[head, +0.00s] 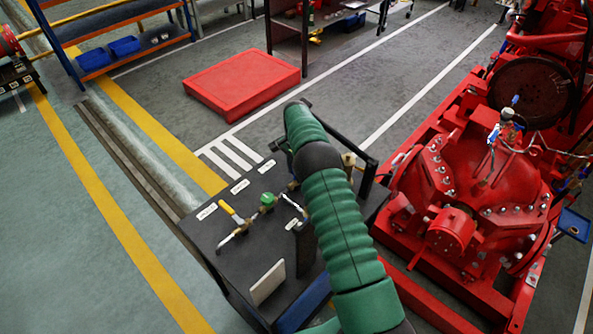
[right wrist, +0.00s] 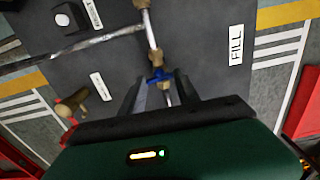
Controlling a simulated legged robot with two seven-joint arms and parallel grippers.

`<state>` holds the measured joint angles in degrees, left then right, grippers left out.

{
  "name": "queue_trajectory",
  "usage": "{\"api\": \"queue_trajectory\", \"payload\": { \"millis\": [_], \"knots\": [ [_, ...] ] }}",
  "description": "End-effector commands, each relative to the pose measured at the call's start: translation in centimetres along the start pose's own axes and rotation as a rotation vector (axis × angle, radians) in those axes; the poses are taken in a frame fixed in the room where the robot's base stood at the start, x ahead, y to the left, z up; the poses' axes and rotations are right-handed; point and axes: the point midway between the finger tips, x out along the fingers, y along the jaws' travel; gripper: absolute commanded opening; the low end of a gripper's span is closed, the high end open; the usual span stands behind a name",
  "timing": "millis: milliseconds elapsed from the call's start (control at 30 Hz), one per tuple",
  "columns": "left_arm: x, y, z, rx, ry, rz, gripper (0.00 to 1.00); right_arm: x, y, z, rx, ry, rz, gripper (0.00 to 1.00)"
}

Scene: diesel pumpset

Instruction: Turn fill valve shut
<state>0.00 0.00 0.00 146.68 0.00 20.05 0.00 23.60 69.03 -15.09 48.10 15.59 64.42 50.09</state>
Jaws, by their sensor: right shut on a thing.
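The fill valve, with a small blue handle (right wrist: 157,76), sits on a pale pipe beside the white FILL label (right wrist: 236,45) in the right wrist view. My right gripper (right wrist: 159,86) has its two dark fingers on either side of the blue handle and is shut on it. In the head view my green-sleeved right arm reaches over the dark bench panel (head: 222,236) and hides the fill valve and the gripper's fingers. My left gripper is not in view.
A yellow-handled valve (head: 230,211) and a green-knobbed valve (head: 267,200) stand left of my arm. A brass fitting (right wrist: 72,103) lies left of the fingers. The red pump machinery (head: 472,190) is at right. A red platform (head: 242,82) lies behind on open floor.

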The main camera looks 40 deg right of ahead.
Motion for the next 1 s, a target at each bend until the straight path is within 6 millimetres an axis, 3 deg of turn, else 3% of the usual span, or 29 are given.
{"api": "queue_trajectory", "payload": {
  "millis": [267, 300, 433, 767, 867, 1000],
  "knots": [
    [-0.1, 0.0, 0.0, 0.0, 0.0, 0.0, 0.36, -0.6, -0.5, -0.1, -0.003, 0.008, -0.016, 0.0],
    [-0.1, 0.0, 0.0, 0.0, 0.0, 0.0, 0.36, -0.6, -0.5, -0.1, -0.003, 0.008, -0.015, 0.43],
    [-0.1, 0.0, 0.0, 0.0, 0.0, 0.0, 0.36, -0.4, -0.4, -0.1, -0.003, 0.006, -0.011, 0.6],
    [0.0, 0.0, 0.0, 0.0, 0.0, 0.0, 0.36, -0.4, -0.2, -0.1, -0.002, 0.002, -0.006, 0.6],
    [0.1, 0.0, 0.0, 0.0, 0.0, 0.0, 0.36, -1.5, -0.2, -0.1, -0.002, 0.002, -0.006, 0.6],
    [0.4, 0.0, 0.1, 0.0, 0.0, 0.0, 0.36, -5.0, -0.3, -0.1, -0.002, 0.004, -0.008, 0.6]
  ]
}}
